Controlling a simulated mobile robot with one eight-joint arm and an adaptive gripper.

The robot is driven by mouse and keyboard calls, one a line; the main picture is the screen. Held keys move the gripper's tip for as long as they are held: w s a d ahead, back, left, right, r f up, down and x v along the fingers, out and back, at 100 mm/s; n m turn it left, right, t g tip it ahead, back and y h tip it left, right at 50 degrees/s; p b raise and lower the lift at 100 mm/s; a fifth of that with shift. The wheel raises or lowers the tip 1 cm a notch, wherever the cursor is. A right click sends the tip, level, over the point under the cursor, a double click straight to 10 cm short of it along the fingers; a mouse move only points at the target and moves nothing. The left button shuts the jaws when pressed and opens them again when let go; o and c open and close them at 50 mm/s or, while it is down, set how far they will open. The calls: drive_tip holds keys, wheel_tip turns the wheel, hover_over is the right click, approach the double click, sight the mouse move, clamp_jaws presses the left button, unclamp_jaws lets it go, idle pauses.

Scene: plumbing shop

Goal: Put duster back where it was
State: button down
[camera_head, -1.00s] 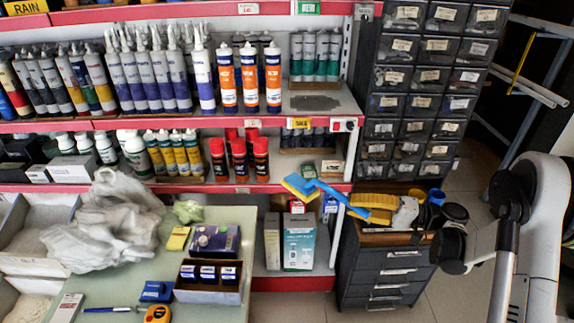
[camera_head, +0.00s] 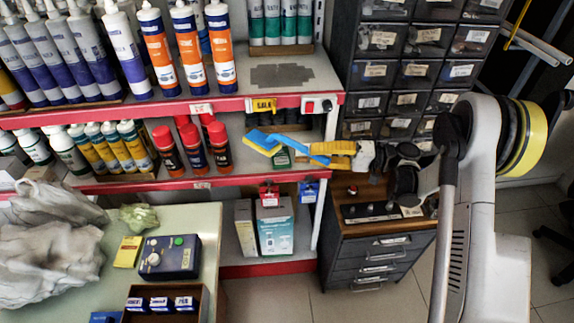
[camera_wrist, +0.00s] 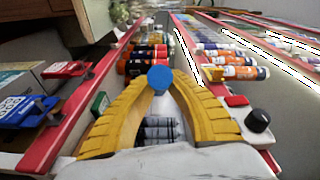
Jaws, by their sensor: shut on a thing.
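The duster (camera_head: 263,142) has a blue and yellow head and a blue handle. In the head view it is in front of the red-edged shelf unit, at lower-shelf height, with its head pointing left beside the red-capped cans. My gripper (camera_head: 325,148) has yellow fingers and is shut on the handle. In the wrist view the round blue handle end (camera_wrist: 160,77) shows between the fingertips of my gripper (camera_wrist: 159,84); the duster's head is hidden there. I cannot tell whether the head touches the shelf.
Red-capped cans (camera_head: 193,146) stand on the lower shelf, left of the duster. A red shelf edge (camera_head: 150,112) runs above. Grey drawers (camera_head: 375,258) stand below my arm. A green table (camera_head: 185,220) holds plastic bags and boxes. Floor is clear between table and drawers.

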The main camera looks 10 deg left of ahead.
drive_tip(key=w+a+f+b, duration=0.2)
drive_tip(key=a+f+b, duration=0.1)
drive_tip(key=a+f, duration=0.2)
drive_tip(key=shift+a+f, duration=0.15)
drive_tip(key=shift+f, duration=1.05)
drive_tip(key=shift+s, duration=0.1)
drive_tip(key=shift+f+b, duration=0.1)
drive_tip(key=shift+b, duration=0.25)
drive_tip(key=c, duration=1.4)
unclamp_jaws()
drive_tip(key=shift+c, duration=0.2)
